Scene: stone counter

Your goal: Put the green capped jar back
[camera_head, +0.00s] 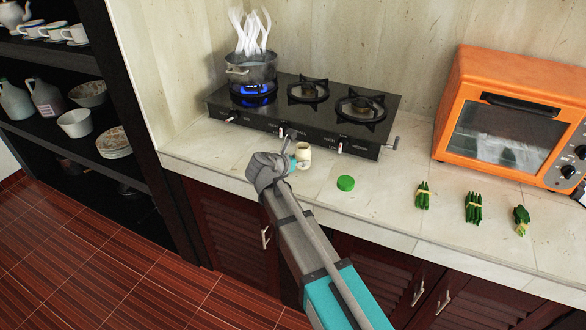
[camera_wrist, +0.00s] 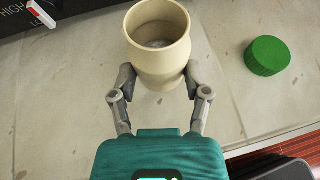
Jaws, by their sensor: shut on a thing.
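The cream jar (camera_wrist: 156,62) is uncapped, and its open mouth shows in the wrist view. My gripper (camera_wrist: 158,84) is shut on the lower body of the jar, one finger on each side. In the head view the jar (camera_head: 303,153) stands upright at the counter in front of the stove, partly hidden by my gripper (camera_head: 296,163). I cannot tell whether its base touches the counter. The green cap (camera_wrist: 267,56) lies apart on the counter, to the right of the jar. It also shows in the head view (camera_head: 345,183).
A black gas stove (camera_head: 300,125) stands behind the jar, with a steaming pot (camera_head: 251,70) over a lit blue flame. Green bundles (camera_head: 473,207) lie on the right counter before an orange oven (camera_head: 510,120). Dark shelves (camera_head: 60,100) with dishes stand left.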

